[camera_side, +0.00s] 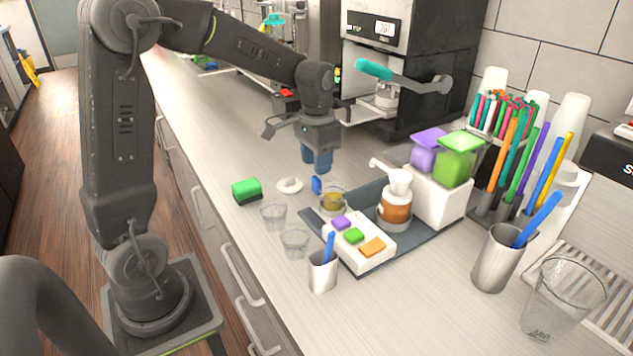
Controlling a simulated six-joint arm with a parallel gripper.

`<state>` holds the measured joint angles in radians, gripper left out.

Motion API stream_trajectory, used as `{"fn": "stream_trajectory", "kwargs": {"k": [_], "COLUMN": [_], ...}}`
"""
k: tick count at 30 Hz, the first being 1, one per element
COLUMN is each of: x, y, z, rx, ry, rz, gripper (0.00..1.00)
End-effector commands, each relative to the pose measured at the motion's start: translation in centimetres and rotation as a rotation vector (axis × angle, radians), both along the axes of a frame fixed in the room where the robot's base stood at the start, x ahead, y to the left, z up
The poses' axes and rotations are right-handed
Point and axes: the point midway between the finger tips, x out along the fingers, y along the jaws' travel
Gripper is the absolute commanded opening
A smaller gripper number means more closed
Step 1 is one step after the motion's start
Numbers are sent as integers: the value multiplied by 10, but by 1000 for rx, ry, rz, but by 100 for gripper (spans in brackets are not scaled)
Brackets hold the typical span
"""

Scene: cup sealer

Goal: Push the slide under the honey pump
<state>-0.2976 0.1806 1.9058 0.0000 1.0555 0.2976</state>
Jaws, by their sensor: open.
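The honey pump (396,203), a jar of amber honey with a white pump head, stands on a dark grey tray (425,240). A clear cup with yellowish content (333,201) stands at the tray's left edge, left of the pump and apart from its jar. A small upright blue tab (316,185) shows just left of this cup; it may be the slide's handle, but the slide itself is not clearly visible. My gripper (317,170) points down with blue fingertips, open, just above the blue tab. I cannot tell whether they touch.
A white block with coloured buttons (360,243) sits in front of the pump. Clear cups (294,243), a green sponge (246,190) and a white ring (289,185) lie left. A metal cup (323,272) stands in front. A dark machine (390,60) stands behind.

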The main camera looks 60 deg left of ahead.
Motion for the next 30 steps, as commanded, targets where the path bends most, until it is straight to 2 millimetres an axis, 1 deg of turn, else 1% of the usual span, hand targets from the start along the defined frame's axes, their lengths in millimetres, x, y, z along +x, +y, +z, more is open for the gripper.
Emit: {"fn": "stream_trajectory", "kwargs": {"k": [1, 3, 6, 9, 15, 22, 30], "x": [-1, -1, -1, 0, 0, 0, 0], "y": [0, 0, 0, 0, 0, 0, 0], "z": [-11, -24, -39, -50, -58, -58, -58], "rx": [-2, -1, -1, -1, 0, 0, 0], "ry": [6, 5, 4, 3, 0, -1, -1], "rz": [0, 0, 0, 0, 0, 0, 0], "gripper": [40, 40, 40, 40, 40, 40, 15]}}
